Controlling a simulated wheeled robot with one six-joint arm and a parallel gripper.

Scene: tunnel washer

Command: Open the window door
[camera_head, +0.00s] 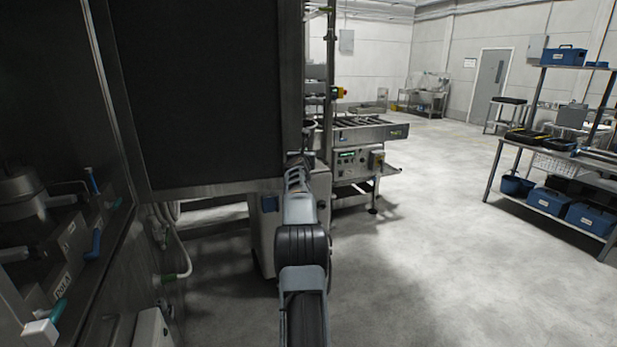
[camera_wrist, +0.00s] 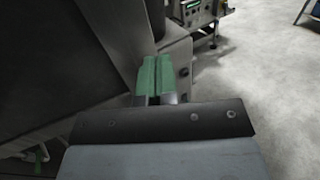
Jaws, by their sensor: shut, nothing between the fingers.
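The window door (camera_head: 205,95) is a large dark panel in a steel frame at the upper left of the head view. It stands out at an angle from the machine wall on the left. In the wrist view a dark panel with a grey edge (camera_wrist: 55,50) fills the left side. My gripper (camera_head: 297,160) is at the lower right corner of the door frame, close to its edge. I cannot tell whether it touches. Its green fingers (camera_wrist: 150,78) are together and hold nothing. The tips are partly hidden in the head view.
Valves with blue handles (camera_head: 95,242) and a pale hose (camera_head: 183,262) are on the machine wall at left. A roller conveyor with a control box (camera_head: 352,155) stands beyond my gripper. A shelf with blue boxes (camera_head: 552,200) is at right. The floor between (camera_head: 430,230) is clear.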

